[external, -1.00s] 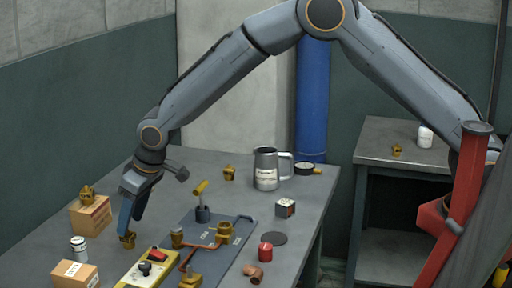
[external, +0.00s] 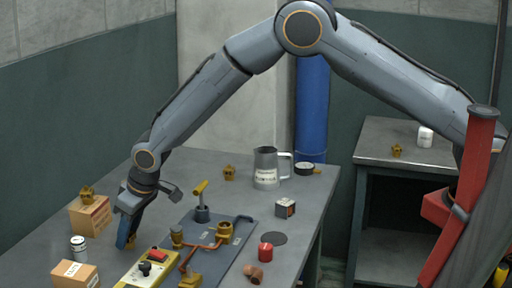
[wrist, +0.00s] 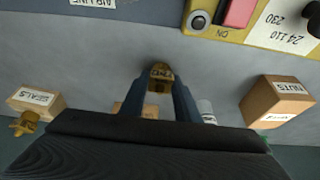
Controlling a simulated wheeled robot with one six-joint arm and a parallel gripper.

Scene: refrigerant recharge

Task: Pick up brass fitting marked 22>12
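A small brass fitting (wrist: 161,76) stands on the grey table between my fingertips in the wrist view. It has a small mark that is too small to read surely. In the external view it (external: 131,241) is mostly hidden by my gripper (external: 127,232). My gripper (wrist: 161,88) points down with its blue fingers apart, one on each side of the fitting. I cannot tell whether they touch it. Similar brass fittings stand on a cardboard box (external: 87,193), at the back of the table (external: 229,173) and on the far right bench (external: 397,151).
A yellow control box (external: 150,268) and a dark panel with copper pipework (external: 240,235) lie right of my gripper. Cardboard boxes (external: 92,218) (external: 75,276) and a small canister (external: 79,246) stand close on the left. A metal mug (external: 267,168) stands at the back.

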